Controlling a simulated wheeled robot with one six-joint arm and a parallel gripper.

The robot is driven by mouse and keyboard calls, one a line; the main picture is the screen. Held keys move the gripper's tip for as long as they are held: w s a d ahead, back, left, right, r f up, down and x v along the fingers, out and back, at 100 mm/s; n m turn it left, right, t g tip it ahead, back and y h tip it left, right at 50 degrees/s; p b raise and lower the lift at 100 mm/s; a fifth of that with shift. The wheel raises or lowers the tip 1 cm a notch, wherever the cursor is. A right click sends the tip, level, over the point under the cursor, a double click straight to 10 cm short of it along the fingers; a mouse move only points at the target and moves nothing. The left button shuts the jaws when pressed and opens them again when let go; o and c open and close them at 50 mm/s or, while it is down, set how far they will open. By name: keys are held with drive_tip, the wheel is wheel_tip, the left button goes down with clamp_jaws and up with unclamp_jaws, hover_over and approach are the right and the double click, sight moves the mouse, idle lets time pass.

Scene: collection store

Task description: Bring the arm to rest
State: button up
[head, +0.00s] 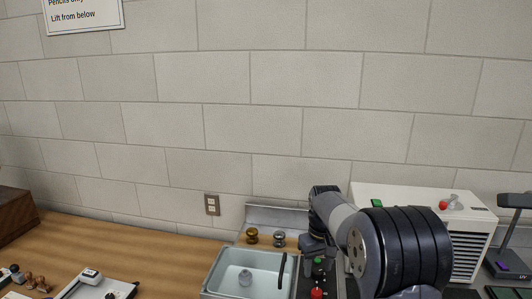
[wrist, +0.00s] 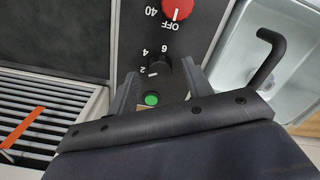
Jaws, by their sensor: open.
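My arm (head: 405,250) reaches over the right side of the counter in the head view. My gripper (wrist: 158,72) is open in the wrist view, its two grey fingers apart with nothing held between them. The fingers point at a dark control panel (wrist: 205,20). A small black knob (wrist: 159,68) marked 2, 4, 6 and a green button (wrist: 151,99) show between the fingers. I cannot tell whether the fingers touch the panel. In the head view my gripper (head: 316,247) is partly hidden by the arm.
A red knob (wrist: 177,9) sits above the black one. A pale basin (head: 230,290) with a black handle (head: 283,268) lies left of the panel. A white vented unit (head: 466,252) stands behind the arm. A block wall (head: 220,120) closes the back. Bare wood counter (head: 150,255) lies left.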

drive_tip(key=shift+f, duration=0.45)
drive_tip(key=shift+r, duration=0.15)
wheel_tip(320, 180, up, 10)
drive_tip(key=b, duration=0.1)
wheel_tip(320, 180, down, 11)
drive_tip(key=shift+r+p, duration=0.2)
drive_tip(key=shift+p, duration=0.45)
drive_tip(key=shift+r+n, duration=0.1)
drive_tip(key=shift+n, duration=0.3)
drive_tip(key=n+b, duration=0.1)
drive_tip(key=n, duration=0.3)
drive_tip(key=shift+n+b, duration=0.3)
drive_tip(key=shift+n, duration=0.1)
drive_tip(key=n+b, duration=0.2)
drive_tip(key=n, duration=0.4)
wheel_tip(320, 180, up, 11)
